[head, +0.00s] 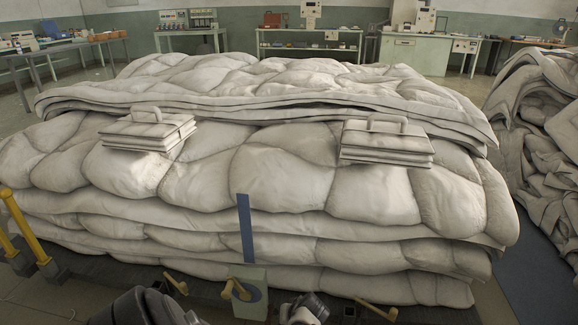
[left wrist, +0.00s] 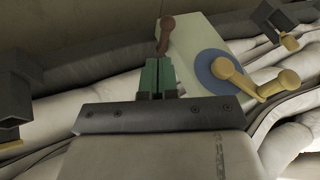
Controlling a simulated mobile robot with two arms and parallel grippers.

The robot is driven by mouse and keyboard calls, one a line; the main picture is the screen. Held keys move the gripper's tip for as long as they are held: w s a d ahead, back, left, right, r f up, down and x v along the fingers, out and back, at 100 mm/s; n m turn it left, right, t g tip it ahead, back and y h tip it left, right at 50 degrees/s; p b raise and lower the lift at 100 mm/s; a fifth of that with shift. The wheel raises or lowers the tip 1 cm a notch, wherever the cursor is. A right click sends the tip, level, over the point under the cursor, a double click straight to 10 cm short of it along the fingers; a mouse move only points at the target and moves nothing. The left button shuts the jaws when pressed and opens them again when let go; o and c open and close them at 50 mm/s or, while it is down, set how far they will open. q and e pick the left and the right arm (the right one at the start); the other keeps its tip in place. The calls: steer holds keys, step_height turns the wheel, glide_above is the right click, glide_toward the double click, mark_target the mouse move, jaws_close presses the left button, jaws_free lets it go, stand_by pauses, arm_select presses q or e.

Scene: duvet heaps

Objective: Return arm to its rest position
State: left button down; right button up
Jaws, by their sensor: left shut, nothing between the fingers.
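My left gripper (left wrist: 157,75) shows in the left wrist view, with its two green fingers together and nothing between them. It appears in front of a pale box (left wrist: 195,35) with a blue disc and a yellow crank handle (left wrist: 240,78). A reddish-brown knob (left wrist: 167,30) shows just beyond the fingertips. The fingers cannot be made out there. My right gripper is in neither view.
A large heap of pale duvets (head: 280,170) fills the middle, with two briefcase-like objects (head: 150,130) (head: 388,141) on it. A blue upright strip (head: 245,228) stands above the box. Yellow posts (head: 24,226) stand at left. More bedding (head: 540,140) lies at right.

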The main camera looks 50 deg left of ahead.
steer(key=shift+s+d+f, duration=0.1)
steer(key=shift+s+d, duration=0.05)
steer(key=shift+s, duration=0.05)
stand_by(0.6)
